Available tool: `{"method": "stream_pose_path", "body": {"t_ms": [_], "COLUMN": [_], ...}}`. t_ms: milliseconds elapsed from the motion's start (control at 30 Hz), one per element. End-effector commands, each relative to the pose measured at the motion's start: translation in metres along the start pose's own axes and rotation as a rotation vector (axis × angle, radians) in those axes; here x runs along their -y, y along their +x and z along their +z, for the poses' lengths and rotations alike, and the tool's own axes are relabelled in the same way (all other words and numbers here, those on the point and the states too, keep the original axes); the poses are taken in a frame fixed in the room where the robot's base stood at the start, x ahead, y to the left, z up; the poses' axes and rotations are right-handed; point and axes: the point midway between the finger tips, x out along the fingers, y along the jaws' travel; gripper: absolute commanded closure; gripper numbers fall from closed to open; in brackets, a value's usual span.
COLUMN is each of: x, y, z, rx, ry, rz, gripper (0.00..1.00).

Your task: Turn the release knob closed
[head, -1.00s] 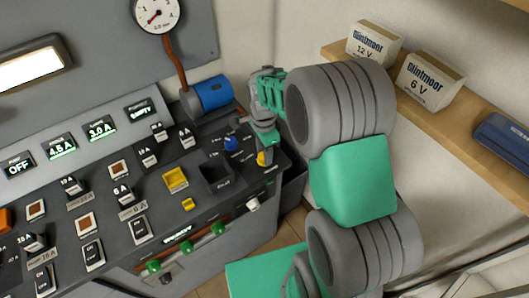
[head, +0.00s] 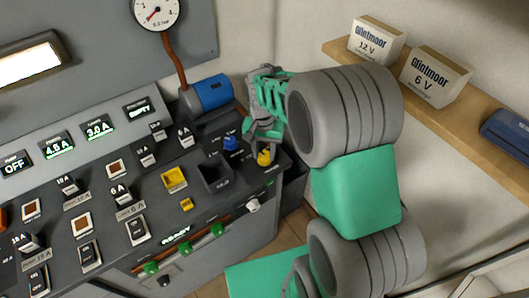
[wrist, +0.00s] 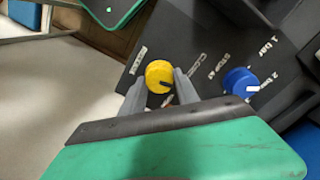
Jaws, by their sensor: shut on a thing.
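The yellow release knob (head: 264,158) is at the right end of the dark sloped console. It also shows in the wrist view (wrist: 157,72), with a dark pointer mark toward the lower right of its face. My gripper (head: 263,148) is shut on this knob, one grey finger on each side of it in the wrist view (wrist: 160,83). Labels are printed around the knob; one on its right looks like "CLOSED", partly hidden by a finger. The knob is not lifted from the panel.
A blue knob (head: 231,143) with a pressure scale sits beside the yellow one. A dark square recess (head: 214,178) and a blue cylinder (head: 213,92) are nearby on the console. A wooden shelf (head: 440,98) with boxes runs along the right wall.

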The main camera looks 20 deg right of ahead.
Motion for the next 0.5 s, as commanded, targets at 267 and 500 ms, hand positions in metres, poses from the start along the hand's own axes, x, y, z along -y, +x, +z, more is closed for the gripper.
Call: {"method": "stream_pose_path", "body": {"t_ms": [267,500], "x": [-0.0003,-0.0004], "y": [0.0002,0.0001], "z": [0.0002,0.0004], "rx": [-0.007,-0.012], "ry": [-0.255,-0.442], "rz": [0.001,0.001], "gripper": [1.00,1.00]}}
